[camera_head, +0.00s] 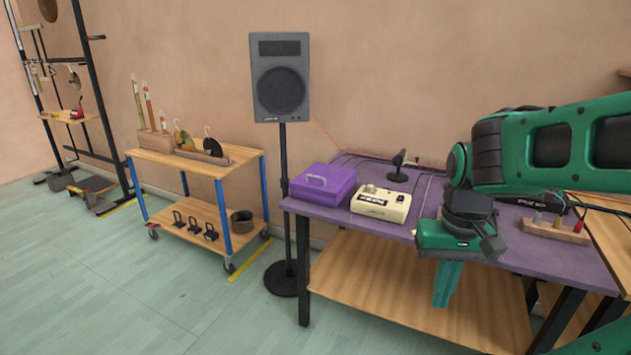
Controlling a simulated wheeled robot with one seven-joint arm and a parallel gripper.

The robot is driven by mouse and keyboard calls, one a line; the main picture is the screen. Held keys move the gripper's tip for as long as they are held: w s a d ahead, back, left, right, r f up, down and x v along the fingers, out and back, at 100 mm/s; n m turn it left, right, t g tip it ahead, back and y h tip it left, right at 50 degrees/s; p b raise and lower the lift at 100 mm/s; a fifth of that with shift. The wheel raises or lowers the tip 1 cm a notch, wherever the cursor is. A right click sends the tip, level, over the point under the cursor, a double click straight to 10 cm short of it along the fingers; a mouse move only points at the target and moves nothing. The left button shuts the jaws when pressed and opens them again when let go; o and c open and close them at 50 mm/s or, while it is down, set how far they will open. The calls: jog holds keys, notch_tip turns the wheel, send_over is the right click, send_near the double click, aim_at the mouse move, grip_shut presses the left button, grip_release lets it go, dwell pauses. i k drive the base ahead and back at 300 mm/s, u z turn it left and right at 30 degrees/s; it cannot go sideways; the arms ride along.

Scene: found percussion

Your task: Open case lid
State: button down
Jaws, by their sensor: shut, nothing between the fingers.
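The purple case (324,184) sits at the left end of the purple-topped table (432,234). My green and black arm reaches in from the right and covers part of the table.
A cream box with knobs (381,203) stands just right of the case. A small black microphone-like item (399,165) is behind it. A speaker (281,78) on a stand rises close to the table's left end. A wooden cart (190,160) stands further left. Floor at front left is clear.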

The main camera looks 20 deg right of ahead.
aim_at(329, 180)
jog(key=i, duration=1)
jog(key=u, duration=0.05)
